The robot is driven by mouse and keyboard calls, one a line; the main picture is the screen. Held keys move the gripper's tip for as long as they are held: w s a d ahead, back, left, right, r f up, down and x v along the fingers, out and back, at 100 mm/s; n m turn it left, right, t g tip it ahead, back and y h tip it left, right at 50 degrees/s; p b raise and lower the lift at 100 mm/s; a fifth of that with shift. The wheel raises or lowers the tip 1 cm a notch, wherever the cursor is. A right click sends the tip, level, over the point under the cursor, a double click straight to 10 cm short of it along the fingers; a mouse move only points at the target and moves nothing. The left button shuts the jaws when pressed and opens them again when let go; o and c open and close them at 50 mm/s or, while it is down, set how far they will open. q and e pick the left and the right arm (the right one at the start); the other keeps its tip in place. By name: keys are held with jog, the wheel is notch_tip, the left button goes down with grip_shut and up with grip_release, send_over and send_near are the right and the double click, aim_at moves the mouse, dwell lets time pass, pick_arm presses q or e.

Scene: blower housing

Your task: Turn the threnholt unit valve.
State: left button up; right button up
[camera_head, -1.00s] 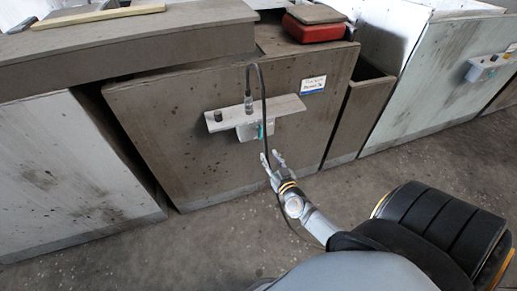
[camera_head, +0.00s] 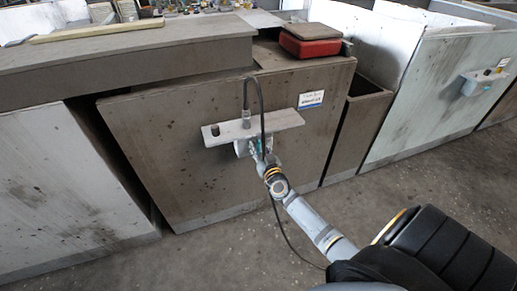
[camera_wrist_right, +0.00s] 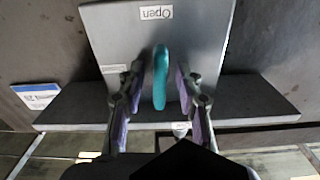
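The valve handle (camera_wrist_right: 161,78) is a teal lever on a grey box (camera_wrist_right: 205,30) in the right wrist view. A label reading "Open", upside down there, is on the box above the handle. In the head view the box (camera_head: 241,148) hangs under a pale bracket (camera_head: 285,119) on the brown cabinet front. My right gripper (camera_head: 262,150) is up at the box. In the right wrist view its open fingers (camera_wrist_right: 159,75) stand on either side of the handle, with a gap on both sides. My left gripper is not in view.
A black cable (camera_head: 262,105) loops from a connector on the bracket and hangs down past my right gripper. A red box (camera_head: 311,42) sits on the cabinet (camera_head: 160,165). A similar panel (camera_head: 487,80) is on the pale cabinet at right. The floor in front is clear.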

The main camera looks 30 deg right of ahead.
grip_shut()
